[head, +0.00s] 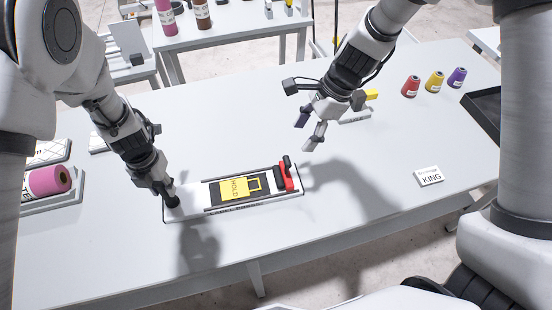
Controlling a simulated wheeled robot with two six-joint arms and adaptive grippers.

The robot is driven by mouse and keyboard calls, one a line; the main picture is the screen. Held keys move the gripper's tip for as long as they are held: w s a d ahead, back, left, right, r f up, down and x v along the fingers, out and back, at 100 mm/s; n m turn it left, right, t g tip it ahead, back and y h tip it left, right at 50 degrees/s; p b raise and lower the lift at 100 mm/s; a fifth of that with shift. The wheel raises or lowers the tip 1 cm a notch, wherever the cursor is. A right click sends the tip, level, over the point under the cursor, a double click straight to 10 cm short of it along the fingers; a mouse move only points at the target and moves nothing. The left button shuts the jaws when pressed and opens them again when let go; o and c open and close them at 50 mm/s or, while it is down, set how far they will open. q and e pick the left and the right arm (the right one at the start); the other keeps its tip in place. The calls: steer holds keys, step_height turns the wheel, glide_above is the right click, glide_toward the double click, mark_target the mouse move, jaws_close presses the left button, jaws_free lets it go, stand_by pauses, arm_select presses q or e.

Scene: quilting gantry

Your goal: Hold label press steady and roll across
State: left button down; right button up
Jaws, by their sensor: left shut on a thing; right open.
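The label press (197,203) lies flat on the table as a long white base with dark rails. A yellow label marked HOLD (233,188) lies on its dark bed. A red roller carriage with a black handle (288,175) sits at the press's right end. My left gripper (172,201) is shut on the left end of the press, and its fingers partly hide that end. My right gripper (308,134) is open and empty, above the table, beyond and to the right of the red roller.
A white card marked KING (429,176) lies at right. Red (411,86), yellow (434,81) and purple (458,78) thread cones stand at the back right, near a dark tray (484,112). A pink roll (48,181) sits at left.

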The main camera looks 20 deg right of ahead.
mark_target(288, 160)
steer(key=x, duration=1.1)
steer(key=shift+s+d, duration=0.1)
steer(key=shift+d, duration=0.05)
jaws_close()
